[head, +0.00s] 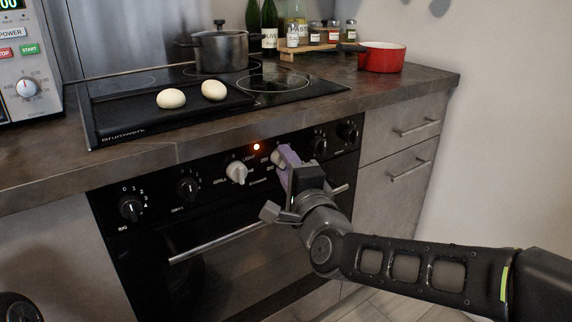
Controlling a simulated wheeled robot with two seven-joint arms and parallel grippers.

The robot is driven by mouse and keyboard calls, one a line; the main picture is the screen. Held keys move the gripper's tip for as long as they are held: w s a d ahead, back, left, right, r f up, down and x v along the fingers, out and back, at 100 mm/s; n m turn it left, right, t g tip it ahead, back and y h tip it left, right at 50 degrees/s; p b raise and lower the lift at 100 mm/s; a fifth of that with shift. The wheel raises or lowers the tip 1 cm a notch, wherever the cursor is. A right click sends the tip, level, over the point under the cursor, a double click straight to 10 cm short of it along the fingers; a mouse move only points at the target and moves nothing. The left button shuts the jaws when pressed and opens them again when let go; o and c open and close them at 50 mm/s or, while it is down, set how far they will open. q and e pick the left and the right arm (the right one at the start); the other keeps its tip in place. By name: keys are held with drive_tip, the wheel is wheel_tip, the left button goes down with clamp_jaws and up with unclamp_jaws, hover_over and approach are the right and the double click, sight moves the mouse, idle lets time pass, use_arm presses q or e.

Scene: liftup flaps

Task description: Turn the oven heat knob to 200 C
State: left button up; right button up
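The oven front (215,262) is a black panel with a row of knobs. Two knobs are pale: one (236,172) stands free near the middle, and the other (277,158) is partly hidden by my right gripper. My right gripper (286,163) has its purple fingertip at that second pale knob, touching or very close. The gap between its fingers is hidden, so I cannot tell if it grips the knob. The scale markings by that knob are too small or covered to read. My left gripper is not seen; only part of my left arm shows at bottom left.
A red light (257,147) glows above the knobs. The oven handle (215,243) runs below them. A microwave (30,65) stands left.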

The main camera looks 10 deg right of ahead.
drive_tip(key=o, duration=0.4)
drive_tip(key=shift+o, duration=0.2)
drive_tip(key=s+p, duration=0.1)
drive_tip(key=s, duration=0.6)
drive_tip(key=shift+s+d+f+p, duration=0.2)
drive_tip(key=shift+s+d+p, duration=0.1)
drive_tip(key=shift+s, duration=0.1)
